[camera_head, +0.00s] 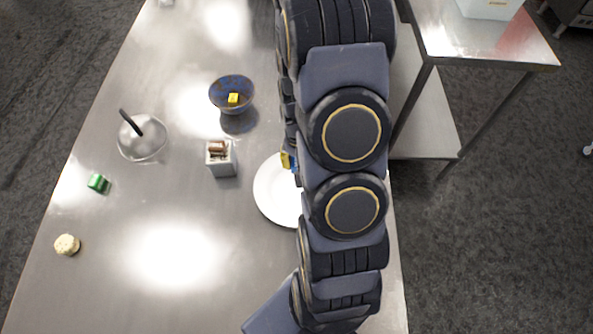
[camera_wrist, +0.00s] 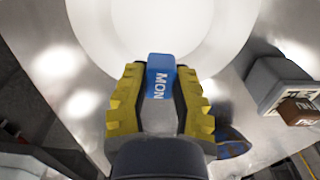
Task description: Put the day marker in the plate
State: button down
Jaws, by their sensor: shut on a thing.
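The day marker (camera_wrist: 158,84) is a small block with a blue part lettered MON and a pale part behind it. My gripper (camera_wrist: 160,73) is shut on it, with a yellow-and-black finger on each side. The white plate (camera_wrist: 222,28) lies past the marker in the wrist view, and the marker's far end overlaps its near rim in the picture. I cannot tell the height between them. In the head view my arm hides the right part of the plate (camera_head: 270,195), and only a bit of my gripper (camera_head: 286,160) shows at its upper edge.
A glass bowl (camera_head: 143,147), a green block (camera_head: 98,183) and a cream lump (camera_head: 67,245) sit farther left.

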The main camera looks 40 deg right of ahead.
jog(key=shift+f, duration=2.6)
jog(key=shift+f, duration=0.1)
jog(key=c, duration=1)
grip_release()
jog(key=shift+o, duration=0.2)
notch_tip(320, 180, up, 12)
jog(key=s+a+r+n, duration=0.4)
jog(key=s+a+r, duration=0.2)
jog(key=a+r, duration=0.2)
jog(key=s+a+r+n+g, duration=0.1)
jog(key=s+a+r+n, duration=0.4)
jog(key=a+r, duration=0.3)
jog(key=shift+s+a+r+g, duration=0.25)
jog(key=shift+s+r, duration=0.25)
jog(key=shift+r, duration=0.35)
